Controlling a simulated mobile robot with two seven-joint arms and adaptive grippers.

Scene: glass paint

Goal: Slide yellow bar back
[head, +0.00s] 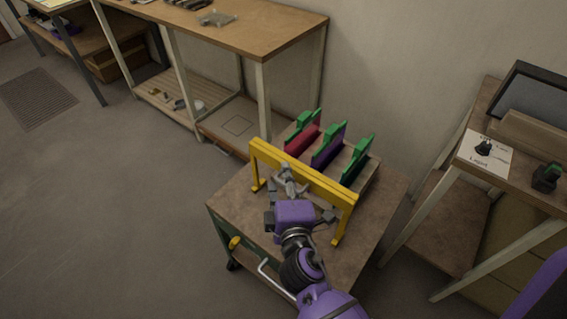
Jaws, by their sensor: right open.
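The yellow bar (304,173) is a bridge-like frame with a leg at each end, standing across the top of a small cart (237,203). My right gripper (288,177) reaches over the cart from the front and is in front of the bar's middle. Its grey fingers overlap the bar in the picture, and I cannot tell whether they touch it. It is open, and I see nothing held in it. Behind the bar stand red (302,139), purple (328,147) and dark blue (354,168) panels with green tops. My left gripper is not in view.
A wooden workbench (262,36) stands behind the cart to the left. At the right, another table holds a white sheet (485,157) with a dark item on it and a green-and-black object (546,177). Grey floor (120,210) is clear on the left.

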